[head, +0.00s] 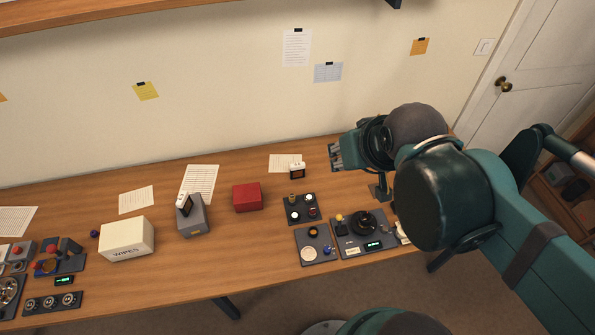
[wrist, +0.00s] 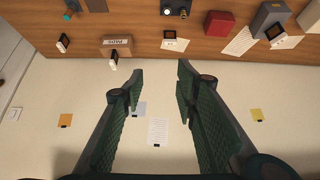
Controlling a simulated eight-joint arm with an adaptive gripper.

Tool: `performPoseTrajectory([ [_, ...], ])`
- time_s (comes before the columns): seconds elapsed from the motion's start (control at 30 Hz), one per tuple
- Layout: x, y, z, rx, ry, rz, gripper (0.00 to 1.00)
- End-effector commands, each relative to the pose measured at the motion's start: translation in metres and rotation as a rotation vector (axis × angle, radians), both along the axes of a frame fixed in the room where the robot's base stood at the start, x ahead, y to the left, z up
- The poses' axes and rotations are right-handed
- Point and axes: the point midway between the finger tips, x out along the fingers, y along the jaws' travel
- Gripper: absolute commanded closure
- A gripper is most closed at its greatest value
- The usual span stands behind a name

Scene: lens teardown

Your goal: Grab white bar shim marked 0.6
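Several small white pieces with dark faces are in view; no marking on them is legible, so I cannot tell which is the 0.6 bar shim. One white piece (head: 297,170) stands at the back of the bench, by a paper sheet; it seems to be the white piece (wrist: 169,34) in the wrist view. Another white piece (head: 183,205) leans on a grey block; it also shows in the wrist view (wrist: 275,33). The wrist view shows two more, one by a brown box (wrist: 114,57) and one further left (wrist: 63,43). My gripper (wrist: 160,70) is open and empty, above the bench's back edge.
A red box (head: 247,197), a grey block (head: 195,220) and a white wipes box (head: 127,240) stand on the bench. Dark trays (head: 317,258) with knobs and parts lie front right. The brown box (wrist: 117,43) is labelled PADS. The wall (head: 230,90) is close behind.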

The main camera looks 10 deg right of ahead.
Motion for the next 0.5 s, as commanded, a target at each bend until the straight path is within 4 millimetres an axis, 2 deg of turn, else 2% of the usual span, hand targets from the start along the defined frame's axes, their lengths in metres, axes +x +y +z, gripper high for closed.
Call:
performPoseTrajectory([
  [0.27,0.008,0.001,-0.003,-0.026,0.016,0.031,0.70],
  [0.5,0.028,0.002,-0.011,-0.096,0.060,0.116,0.70],
])
